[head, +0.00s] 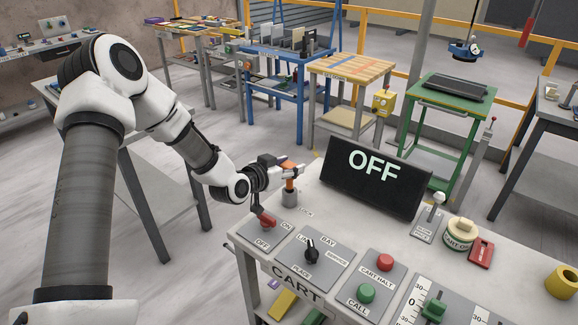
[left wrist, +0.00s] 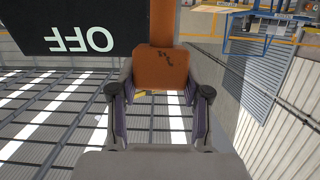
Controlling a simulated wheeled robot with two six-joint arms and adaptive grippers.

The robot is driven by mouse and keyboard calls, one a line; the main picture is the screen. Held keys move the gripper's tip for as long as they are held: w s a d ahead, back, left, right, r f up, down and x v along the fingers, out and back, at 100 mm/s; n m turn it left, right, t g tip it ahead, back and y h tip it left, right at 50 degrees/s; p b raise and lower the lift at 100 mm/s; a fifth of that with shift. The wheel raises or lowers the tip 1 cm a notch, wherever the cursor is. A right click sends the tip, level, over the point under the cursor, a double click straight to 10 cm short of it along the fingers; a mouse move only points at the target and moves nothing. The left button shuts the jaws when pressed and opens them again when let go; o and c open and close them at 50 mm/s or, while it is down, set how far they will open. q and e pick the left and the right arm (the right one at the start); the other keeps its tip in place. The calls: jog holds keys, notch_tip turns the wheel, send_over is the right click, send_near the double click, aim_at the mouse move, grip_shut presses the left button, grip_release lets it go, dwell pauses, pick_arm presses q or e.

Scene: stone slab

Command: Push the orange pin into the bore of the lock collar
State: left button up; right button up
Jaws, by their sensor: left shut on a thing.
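The orange pin (head: 290,185) stands roughly upright above the grey lock collar (head: 289,199) near the left back edge of the slab, by the word LOCK. My left gripper (head: 291,171) is shut on the pin's upper part. In the left wrist view the orange pin (left wrist: 160,69) sits between the two fingers of my left gripper (left wrist: 158,95) and runs out of the top of the frame. The pin's lower end meets the collar's top in the head view; I cannot tell how deep it is in the bore. The collar does not show clearly in the wrist view. My right gripper is not in view.
A black display (head: 375,176) reading OFF stands right of the collar. A red-handled switch (head: 266,220) is just in front. A black knob (head: 311,250), red button (head: 385,262), green button (head: 366,293) and a lever (head: 435,207) also stand on the slab.

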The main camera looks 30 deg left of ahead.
pick_arm(q)
jog(key=shift+f+b, duration=0.75)
jog(key=shift+f, duration=0.15)
jog(key=o, duration=1.4)
jog(key=shift+s, duration=0.1)
jog(key=v, duration=0.7)
jog(key=shift+s, duration=0.1)
